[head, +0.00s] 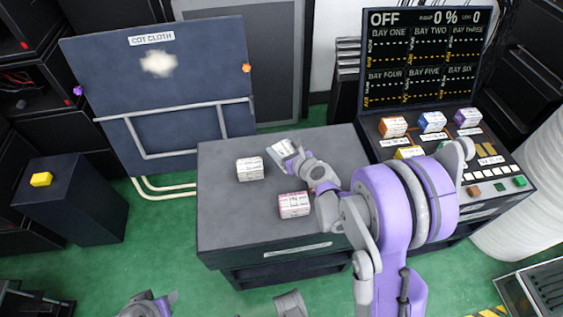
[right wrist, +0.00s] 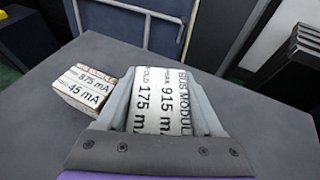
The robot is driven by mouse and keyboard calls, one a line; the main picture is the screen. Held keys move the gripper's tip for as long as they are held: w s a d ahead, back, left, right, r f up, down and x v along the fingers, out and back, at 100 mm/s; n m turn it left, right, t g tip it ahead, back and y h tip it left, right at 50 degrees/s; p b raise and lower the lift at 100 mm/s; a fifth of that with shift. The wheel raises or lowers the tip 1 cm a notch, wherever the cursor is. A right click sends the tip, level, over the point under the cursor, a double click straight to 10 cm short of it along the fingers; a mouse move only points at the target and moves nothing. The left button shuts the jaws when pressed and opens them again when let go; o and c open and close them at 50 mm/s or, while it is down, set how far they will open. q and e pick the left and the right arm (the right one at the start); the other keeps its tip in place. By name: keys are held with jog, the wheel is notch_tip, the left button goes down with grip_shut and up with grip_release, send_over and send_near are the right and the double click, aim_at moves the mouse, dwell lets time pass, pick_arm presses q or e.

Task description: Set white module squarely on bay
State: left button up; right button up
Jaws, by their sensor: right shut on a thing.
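A white module (right wrist: 165,105) with black print sits between the jaws of my right gripper (right wrist: 165,110). In the head view the white module (head: 281,149) shows at the tip of my right gripper (head: 291,156), over the far part of the grey table; I cannot tell whether it touches the top. The bay console (head: 475,185) stands to the right, apart from the gripper. Orange (head: 393,126), blue (head: 432,121), purple (head: 467,117) and yellow (head: 409,152) modules sit on it; my right arm hides part of its front. My left gripper (head: 150,303) is cut off at the bottom edge.
A brown-sided printed block (head: 250,168) and a pink-edged one (head: 294,204) stand on the grey table (head: 230,225). The brown-sided block (right wrist: 85,88) is just left of the jaws. A dark display (head: 422,60) reads OFF. A yellow block (head: 41,179) sits on a pedestal.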

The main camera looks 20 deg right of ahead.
jog(key=shift+f+b, duration=0.55)
jog(key=shift+f, duration=1.8)
jog(key=shift+f, duration=0.1)
jog(key=o, duration=1.5)
jog(key=shift+c, duration=0.2)
